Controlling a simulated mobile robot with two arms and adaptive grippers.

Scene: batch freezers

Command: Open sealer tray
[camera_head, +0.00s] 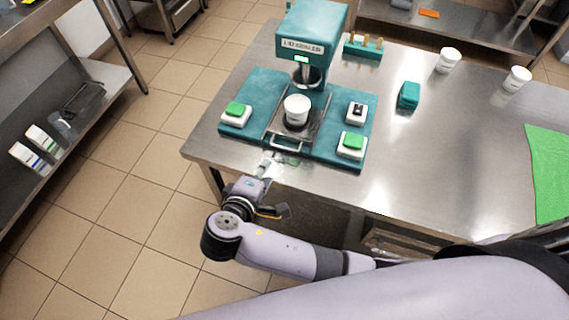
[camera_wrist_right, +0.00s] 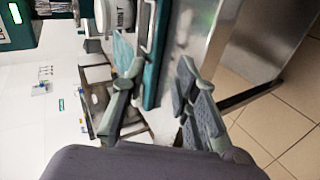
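The teal lid sealer (camera_head: 312,45) stands on its teal base on the steel table. Its sealer tray (camera_head: 272,129) lies under the sealing head, with a wire handle (camera_head: 286,146) toward the table's front edge. A white cup (camera_head: 296,108) sits upright in the tray. The handle also shows at the top of the right wrist view (camera_wrist_right: 150,27), beyond the fingers. My right gripper (camera_head: 266,170) is in front of the handle, near the table edge, apart from it. In the right wrist view my right gripper (camera_wrist_right: 158,100) is open and empty. My left gripper is not in view.
Green-topped button boxes (camera_head: 236,115) (camera_head: 352,145) and a switch box (camera_head: 357,112) flank the tray. White cups (camera_head: 449,60) (camera_head: 517,79), a teal block (camera_head: 409,95) and a green cloth (camera_head: 548,170) are on the table. Floor is clear left of the table.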

